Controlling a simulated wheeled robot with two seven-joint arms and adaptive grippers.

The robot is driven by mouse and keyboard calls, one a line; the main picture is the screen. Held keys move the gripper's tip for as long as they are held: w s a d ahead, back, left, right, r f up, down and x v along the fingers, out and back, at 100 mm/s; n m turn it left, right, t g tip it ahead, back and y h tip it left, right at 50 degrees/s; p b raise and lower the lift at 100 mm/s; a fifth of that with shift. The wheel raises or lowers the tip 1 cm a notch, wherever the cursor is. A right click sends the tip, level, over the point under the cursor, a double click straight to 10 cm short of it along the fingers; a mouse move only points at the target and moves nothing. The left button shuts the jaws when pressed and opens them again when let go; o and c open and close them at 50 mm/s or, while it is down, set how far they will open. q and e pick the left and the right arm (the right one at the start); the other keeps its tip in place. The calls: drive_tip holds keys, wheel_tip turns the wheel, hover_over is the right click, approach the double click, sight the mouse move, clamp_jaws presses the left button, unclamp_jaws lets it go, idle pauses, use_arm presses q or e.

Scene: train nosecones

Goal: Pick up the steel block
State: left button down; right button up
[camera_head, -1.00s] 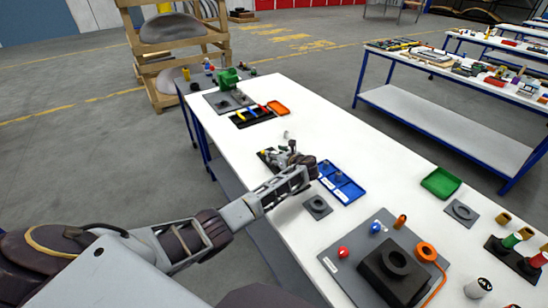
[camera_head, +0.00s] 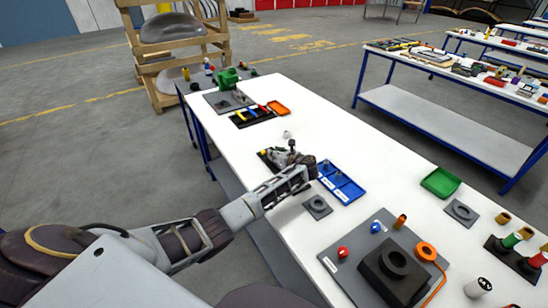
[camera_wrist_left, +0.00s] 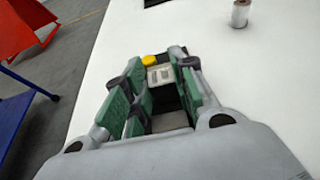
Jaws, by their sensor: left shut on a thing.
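My left gripper (camera_head: 279,157) reaches over the white table, low at a small black tray (camera_head: 264,160). In the left wrist view its green-padded fingers (camera_wrist_left: 163,97) are closed on a plain grey block, which I take as the steel block (camera_wrist_left: 170,121). Only part of the block shows between the pads, and the fingers hide its sides. Whether it touches the tray I cannot tell. A yellow round piece (camera_wrist_left: 149,60) and a pale label-like patch (camera_wrist_left: 160,75) lie just past the fingertips. My right gripper is not in view.
A blue tray (camera_head: 350,193) lies right of the gripper, and a grey plate (camera_head: 317,206) lies in front. A small metallic cylinder (camera_head: 287,134) stands behind; it also shows in the wrist view (camera_wrist_left: 240,13). A grey board (camera_head: 338,262) carries a black block nearer me. The table's far right middle is clear.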

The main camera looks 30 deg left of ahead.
use_arm(q)
drive_tip(key=shift+r, duration=0.1)
wheel_tip(320, 180, up, 10)
idle(0.9)
drive_tip(key=shift+w, duration=0.15)
idle(0.5)
